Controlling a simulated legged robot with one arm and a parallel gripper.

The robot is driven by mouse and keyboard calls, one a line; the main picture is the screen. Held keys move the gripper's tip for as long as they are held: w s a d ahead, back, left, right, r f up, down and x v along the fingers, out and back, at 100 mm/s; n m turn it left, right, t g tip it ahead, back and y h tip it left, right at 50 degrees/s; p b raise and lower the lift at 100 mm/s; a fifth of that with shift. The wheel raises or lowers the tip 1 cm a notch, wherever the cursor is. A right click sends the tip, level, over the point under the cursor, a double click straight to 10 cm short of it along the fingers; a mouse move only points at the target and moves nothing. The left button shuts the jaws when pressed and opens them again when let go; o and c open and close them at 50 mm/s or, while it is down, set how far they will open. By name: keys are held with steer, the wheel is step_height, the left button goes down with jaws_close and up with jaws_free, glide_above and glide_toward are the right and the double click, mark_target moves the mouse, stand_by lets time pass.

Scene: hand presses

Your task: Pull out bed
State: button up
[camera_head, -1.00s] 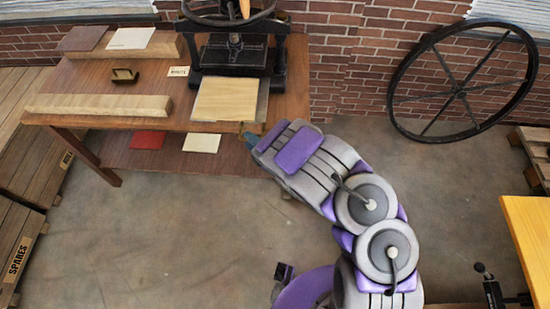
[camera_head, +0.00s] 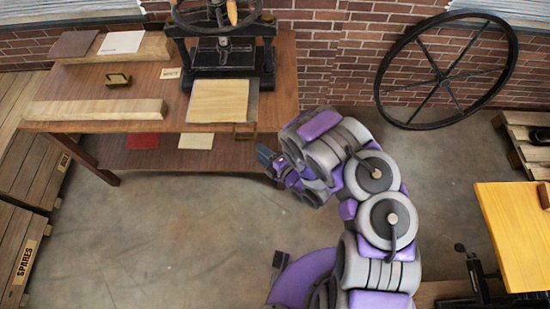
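A black hand press (camera_head: 222,54) with a large handwheel stands at the back of the brown wooden table. Its bed (camera_head: 217,101), a light wooden board on a grey plate, extends from the front of the press toward the table's front edge. A small wooden block (camera_head: 245,130), perhaps a handle, shows at the bed's front right corner. My gripper (camera_head: 265,155) is below and right of the bed in the picture, just off the table's front edge, apart from that block. Its fingers are small and partly hidden by my wrist, so I cannot tell how far they are open.
The table (camera_head: 115,80) holds a long wooden beam (camera_head: 95,110) and a small brass piece (camera_head: 118,80). A lower shelf (camera_head: 225,158) carries red and cream sheets. A large black wheel (camera_head: 445,70) leans on the brick wall. Floor in front is clear.

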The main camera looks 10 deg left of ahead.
steer(key=f+p+v, duration=0.1)
steer(key=p+v, duration=0.2)
steer(key=v, duration=0.3)
steer(key=shift+r, duration=0.45)
steer(key=shift+d, duration=0.1)
steer(key=shift+w, duration=0.1)
